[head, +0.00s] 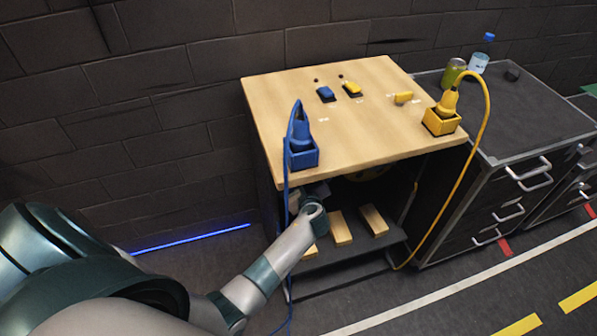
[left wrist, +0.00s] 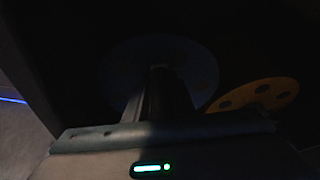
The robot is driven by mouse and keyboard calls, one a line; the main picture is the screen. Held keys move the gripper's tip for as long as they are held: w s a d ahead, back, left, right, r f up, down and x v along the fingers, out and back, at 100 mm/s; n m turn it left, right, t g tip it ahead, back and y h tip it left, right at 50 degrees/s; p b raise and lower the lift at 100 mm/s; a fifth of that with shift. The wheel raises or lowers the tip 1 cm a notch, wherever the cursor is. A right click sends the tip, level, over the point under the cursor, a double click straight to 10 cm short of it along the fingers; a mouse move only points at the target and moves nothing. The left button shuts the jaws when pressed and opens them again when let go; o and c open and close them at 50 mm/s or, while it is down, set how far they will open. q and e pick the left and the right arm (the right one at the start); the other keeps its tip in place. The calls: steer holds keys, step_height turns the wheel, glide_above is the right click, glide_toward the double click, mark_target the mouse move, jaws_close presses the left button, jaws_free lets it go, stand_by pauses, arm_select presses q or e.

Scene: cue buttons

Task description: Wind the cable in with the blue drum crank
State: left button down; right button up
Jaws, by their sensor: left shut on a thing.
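My left arm reaches into the dark open space under the wooden tabletop. My left gripper (left wrist: 158,82) is in front of the dim blue drum (left wrist: 204,72) in the left wrist view. It is shut on the blue drum's crank, whose shape is lost in the shadow and behind the fingers. The blue cable (head: 286,205) hangs from the blue plug (head: 302,133) in its blue socket box (head: 304,156) down the front of the cabinet to the floor. My right gripper is not in view.
A yellow drum (left wrist: 262,94) is right of the blue one. The yellow cable (head: 464,190) runs from the yellow plug (head: 447,103) to the cabinet's foot. Wooden blocks (head: 341,228) lie on the lower shelf. Blue (head: 325,92) and yellow (head: 352,87) buttons sit on the tabletop (head: 370,135).

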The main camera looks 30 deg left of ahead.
arm_select(q)
steer(key=shift+w+d+r+m+p, duration=0.35)
steer(key=shift+w+d+p, duration=0.2)
steer(key=shift+w, duration=0.05)
steer(key=shift+w+d+r+m+p, duration=0.3)
steer(key=shift+w+d+m+p, duration=0.05)
steer(key=shift+w+d+p, duration=0.2)
steer(key=shift+w+d+f, duration=0.1)
steer(key=shift+d, duration=0.1)
steer(key=c, duration=1.6)
jaws_free()
steer(key=shift+f, duration=0.1)
steer(key=shift+o, duration=0.2)
steer(key=shift+f, duration=0.15)
steer(key=shift+a+f+g, duration=0.1)
steer(key=shift+g, duration=0.2)
